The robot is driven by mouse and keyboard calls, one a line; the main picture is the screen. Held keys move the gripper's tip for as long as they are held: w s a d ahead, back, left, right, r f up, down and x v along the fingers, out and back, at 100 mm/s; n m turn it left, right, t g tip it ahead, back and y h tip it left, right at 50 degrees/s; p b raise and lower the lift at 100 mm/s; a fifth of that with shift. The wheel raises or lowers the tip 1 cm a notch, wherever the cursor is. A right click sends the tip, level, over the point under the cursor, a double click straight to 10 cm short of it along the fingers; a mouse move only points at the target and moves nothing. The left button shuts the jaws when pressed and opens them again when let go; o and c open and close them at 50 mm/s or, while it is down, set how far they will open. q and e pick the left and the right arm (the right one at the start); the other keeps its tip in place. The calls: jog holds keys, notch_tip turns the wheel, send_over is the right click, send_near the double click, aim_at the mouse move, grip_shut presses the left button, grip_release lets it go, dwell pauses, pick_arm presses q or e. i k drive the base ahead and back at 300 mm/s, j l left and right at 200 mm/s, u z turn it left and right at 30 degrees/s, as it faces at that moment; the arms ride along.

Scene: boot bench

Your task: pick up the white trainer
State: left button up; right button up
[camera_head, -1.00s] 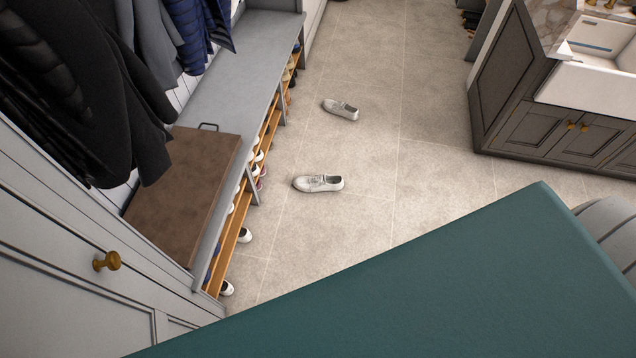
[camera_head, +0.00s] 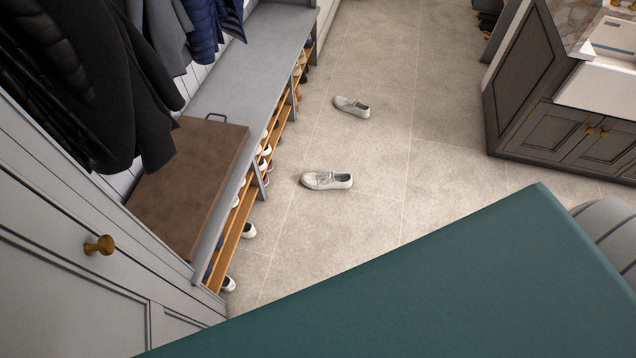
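Two white trainers lie apart on the tiled floor in the head view. The nearer trainer (camera_head: 327,180) is near the middle of the picture, with its length running left to right. The farther trainer (camera_head: 351,106) is beyond it and a little to the right, lying at a slant. Nothing touches either of them. I cannot tell which of the two the task means. Neither of my grippers is in view.
A grey bench (camera_head: 253,62) with a brown lid or board (camera_head: 190,185) and shoe shelves (camera_head: 237,225) runs along the left. Coats hang above it. A cabinet (camera_head: 545,125) with a sink (camera_head: 605,75) stands at the right. Floor around the trainers is clear.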

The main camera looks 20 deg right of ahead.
aim_at(317, 181)
jog(key=i+l+u, duration=0.15)
jog(key=l+u, duration=0.25)
jog(key=i+l+u, duration=0.1)
jog(key=l+u, duration=0.3)
